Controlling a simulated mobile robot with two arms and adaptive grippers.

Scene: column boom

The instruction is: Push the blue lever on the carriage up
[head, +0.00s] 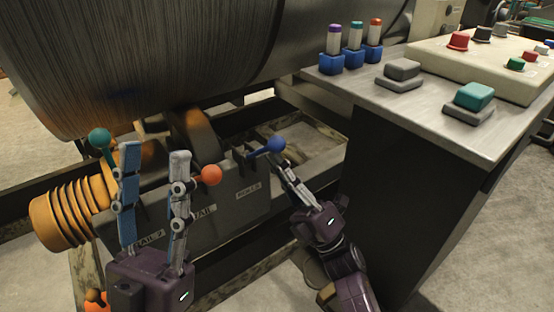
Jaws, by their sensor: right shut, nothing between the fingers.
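The blue lever (274,145) has a round blue knob and sticks out to the right from the top of the dark carriage (235,215). My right gripper (277,163) is shut and empty, its fingertips just below the blue knob. Whether they touch the knob I cannot tell. My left gripper (155,152) is open and empty, its two fingers upright in front of the carriage's left part. They stand between the green lever knob (99,138) and the orange lever knob (211,174), and hide part of the carriage.
A large dark cylinder (170,60) hangs over the carriage. An orange ribbed bellows (65,215) is at the left. A metal-topped table (435,105) at the right carries a grey button (402,70), a teal button (474,96), a control panel (495,62) and several small bottles in blue holders.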

